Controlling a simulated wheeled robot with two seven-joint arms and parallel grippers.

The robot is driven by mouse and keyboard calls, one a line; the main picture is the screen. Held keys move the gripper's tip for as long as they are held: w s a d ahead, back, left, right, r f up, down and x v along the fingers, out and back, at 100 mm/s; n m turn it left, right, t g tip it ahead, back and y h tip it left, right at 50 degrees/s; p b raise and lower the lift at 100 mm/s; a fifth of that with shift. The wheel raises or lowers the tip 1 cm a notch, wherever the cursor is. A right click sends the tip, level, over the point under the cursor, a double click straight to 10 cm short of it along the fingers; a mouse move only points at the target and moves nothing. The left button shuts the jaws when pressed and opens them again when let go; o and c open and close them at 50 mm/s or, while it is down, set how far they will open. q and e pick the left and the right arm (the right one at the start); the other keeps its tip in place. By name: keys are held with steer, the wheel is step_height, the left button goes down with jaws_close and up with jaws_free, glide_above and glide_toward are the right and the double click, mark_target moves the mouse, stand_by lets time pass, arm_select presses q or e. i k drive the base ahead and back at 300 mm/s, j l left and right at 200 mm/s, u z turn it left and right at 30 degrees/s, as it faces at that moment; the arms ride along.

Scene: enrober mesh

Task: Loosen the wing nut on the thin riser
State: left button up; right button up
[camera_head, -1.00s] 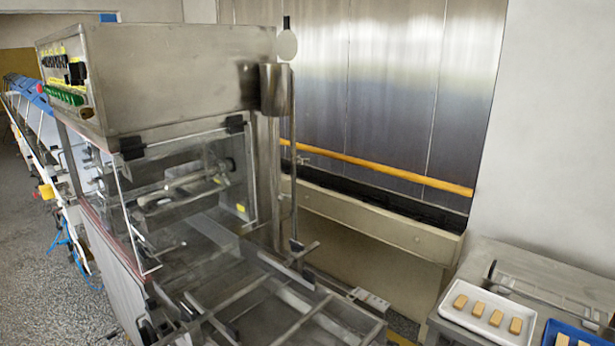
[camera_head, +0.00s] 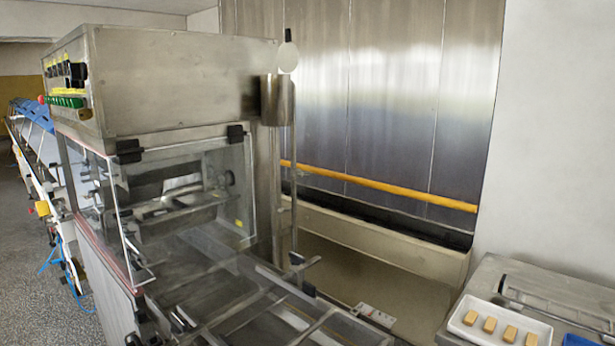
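The thin riser (camera_head: 294,200) is a slim upright metal rod beside a thicker post (camera_head: 267,190), at the near right side of the enrober machine (camera_head: 190,80). A metal cylinder (camera_head: 277,100) sits high on the post, and a pale round disc (camera_head: 288,58) stands above it. A small crosspiece with dark parts (camera_head: 300,262) shows at the foot of the riser. The wing nut is too small for me to tell apart. Neither of my grippers is in view.
A wire-mesh conveyor bed (camera_head: 240,300) extends toward me below the riser. Clear guard panels (camera_head: 180,190) enclose the machine's opening. At right, a metal table (camera_head: 540,285) carries a white tray (camera_head: 465,330) of several bars and part of a blue tray (camera_head: 580,340). A yellow rail (camera_head: 390,190) runs behind.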

mark_target(300, 174)
steer(key=i+l+u, duration=0.2)
steer(key=l, duration=0.25)
steer(key=i+l+u, duration=0.2)
steer(key=l, duration=0.25)
steer(key=l+u, duration=0.15)
steer(key=l, duration=0.35)
steer(key=i+l+u, duration=0.2)
steer(key=l, duration=0.3)
